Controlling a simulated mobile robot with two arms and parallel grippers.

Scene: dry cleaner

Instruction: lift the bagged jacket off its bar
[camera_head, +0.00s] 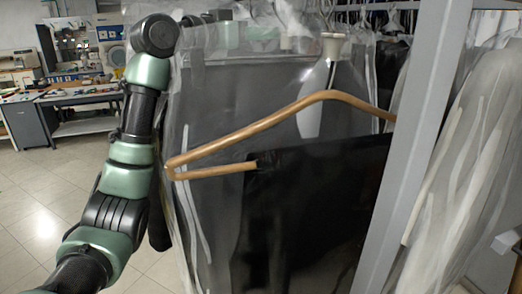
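A clear plastic garment bag (205,115) hangs large and close in front of me. In it are a wooden hanger (250,127) and a dark garment (320,205). A pale, collar-like shape (335,47) shows above the hanger. The bar holding the bag cannot be made out clearly. My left arm rises along the bag's left side and bends right at the top. Its green links show blurred behind the plastic, where the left gripper's fingers cannot be made out. My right gripper is not in view.
A grey upright post (412,150) stands just right of the hanger. More plastic-covered garments (465,170) hang beyond it, and a rack of clothes is behind. A workbench (75,95) stands at the far left. The tiled floor (40,205) at left is clear.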

